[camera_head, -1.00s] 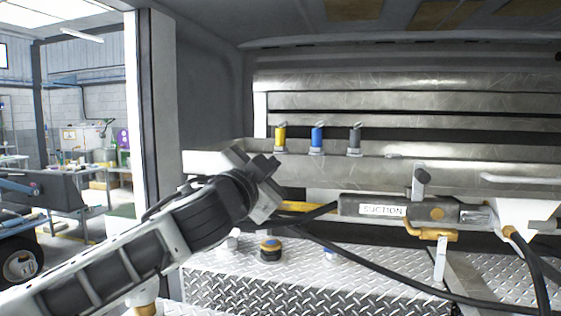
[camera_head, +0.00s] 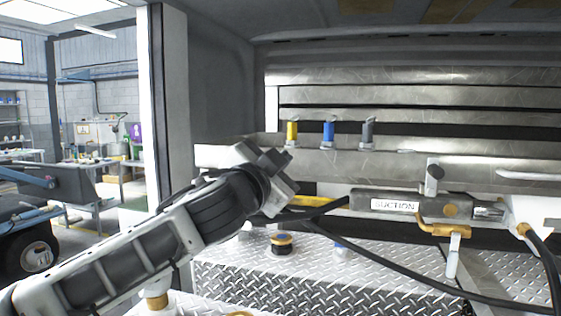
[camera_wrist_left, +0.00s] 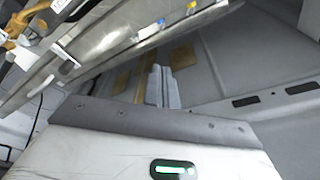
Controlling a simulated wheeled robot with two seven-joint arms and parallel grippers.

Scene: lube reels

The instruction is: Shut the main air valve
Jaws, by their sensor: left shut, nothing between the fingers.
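My left gripper (camera_head: 277,159) reaches in from the left in the head view, and its fingers are shut and empty. The shut fingers (camera_wrist_left: 161,86) also show in the wrist view. It is in front of the back panel, below and left of the yellow (camera_head: 292,133), blue (camera_head: 328,132) and grey (camera_head: 368,134) upright knobs, apart from them as far as I can see. No label reading main air shows, so I cannot tell which part is that valve. A yellow lever (camera_head: 443,229) sits under the block marked SUCTION (camera_head: 395,206), right of the gripper. My right gripper is out of view.
A black hose (camera_head: 380,262) runs from behind my gripper to the lower right. A dark round cap with a yellow ring (camera_head: 282,243) stands on the diamond-plate deck (camera_head: 270,283). A white post (camera_head: 177,110) borders the opening on the left.

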